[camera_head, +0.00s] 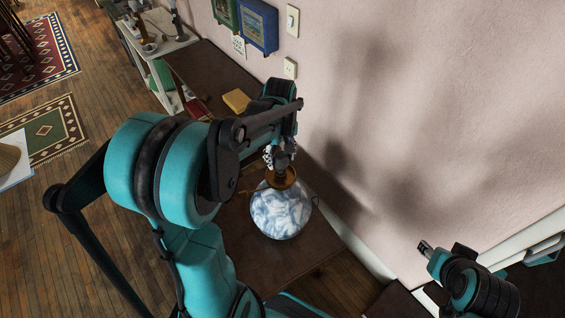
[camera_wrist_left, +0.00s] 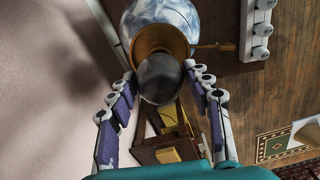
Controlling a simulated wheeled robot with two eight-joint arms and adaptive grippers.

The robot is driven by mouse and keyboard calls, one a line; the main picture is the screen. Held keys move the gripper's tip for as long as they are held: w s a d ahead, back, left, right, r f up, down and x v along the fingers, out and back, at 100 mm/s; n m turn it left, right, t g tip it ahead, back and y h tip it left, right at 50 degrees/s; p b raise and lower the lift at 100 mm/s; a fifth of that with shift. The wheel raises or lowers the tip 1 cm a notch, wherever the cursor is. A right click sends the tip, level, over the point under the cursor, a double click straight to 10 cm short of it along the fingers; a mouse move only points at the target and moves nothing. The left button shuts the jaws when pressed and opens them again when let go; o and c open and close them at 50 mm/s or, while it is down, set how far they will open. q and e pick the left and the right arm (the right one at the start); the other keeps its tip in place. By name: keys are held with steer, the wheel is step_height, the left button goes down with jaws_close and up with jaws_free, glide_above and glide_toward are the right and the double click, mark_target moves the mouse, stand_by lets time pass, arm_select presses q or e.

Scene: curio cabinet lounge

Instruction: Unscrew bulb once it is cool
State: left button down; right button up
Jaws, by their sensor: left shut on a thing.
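The lamp has a round blue-and-white marbled base (camera_head: 280,212) and stands on a dark brown tabletop (camera_head: 240,255). A brass socket cup (camera_head: 283,179) sits on top, with a small brass stem at its side. In the left wrist view, a dark grey, unlit bulb (camera_wrist_left: 162,82) sits at the cup (camera_wrist_left: 160,40). My left gripper (camera_head: 281,157) is above the lamp, its fingers shut on the bulb from both sides. The head view hides the bulb behind the gripper. My right gripper (camera_head: 427,249) is at the lower right, away from the lamp; its opening is unclear.
A pink wall (camera_head: 430,110) runs close beside the lamp, with a light switch (camera_head: 292,21) and an outlet (camera_head: 290,68). A yellow book (camera_head: 236,100) and a red one (camera_head: 196,108) lie beyond the arm. A white shelf (camera_head: 160,45) stands farther back.

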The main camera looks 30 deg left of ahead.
arm_select(q)
steer(key=n, duration=0.6)
steer(key=shift+n, duration=0.3)
steer(key=c, duration=0.8)
jaws_free()
